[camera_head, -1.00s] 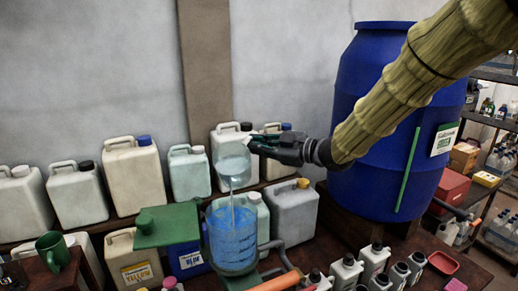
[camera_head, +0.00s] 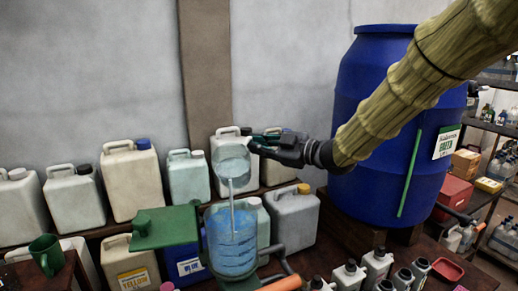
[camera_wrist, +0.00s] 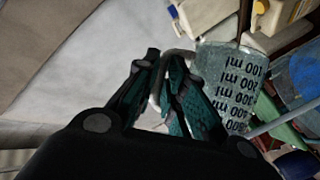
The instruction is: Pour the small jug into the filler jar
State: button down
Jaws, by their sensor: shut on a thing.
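My gripper (camera_head: 262,147) is shut on the handle of the small jug. The small jug (camera_head: 231,160) is clear with graduation marks and is tipped above the filler jar. A thin pale stream (camera_head: 232,198) falls from it into the jar. The filler jar (camera_head: 232,243) is a clear vessel holding blue liquid, with its green lid (camera_head: 164,228) swung open to the left. In the wrist view the jug (camera_wrist: 230,85) shows its volume marks beside my gripper fingers (camera_wrist: 168,85). How much liquid is left in the jug I cannot tell.
A large blue drum (camera_head: 372,110) stands at the right behind my arm. Several pale jerrycans (camera_head: 130,180) line the wall shelf. A green mug (camera_head: 46,254) stands at the lower left. Several small bottles (camera_head: 378,262) and a red tray (camera_head: 445,269) are at the lower right.

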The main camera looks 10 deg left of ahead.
jog(key=shift+s+d+r+n+t+y+b, duration=0.1)
jog(key=shift+s+r+n+y+b, duration=0.25)
jog(key=shift+b, duration=0.95)
jog(key=shift+s+a+r+n+t+y+b, duration=0.1)
jog(key=shift+s+n+b, duration=0.15)
jog(key=shift+n+b, duration=0.7)
jog(key=shift+s+d+r+n+t+y+b, duration=0.15)
jog(key=shift+s+y+b, duration=0.15)
jog(key=shift+b, duration=1.35)
jog(key=shift+s+n+y+b, duration=0.45)
jog(key=shift+s+n+b, duration=0.5)
jog(key=shift+b, duration=2.25)
jog(key=shift+s+d+f+n+y+b, duration=0.15)
jog(key=shift+s+n+y+b, duration=0.45)
jog(key=shift+b, duration=1.55)
jog(key=shift+s+f+n+y+b, duration=0.15)
jog(key=shift+s+n+b, duration=0.7)
jog(key=shift+b, duration=1.3)
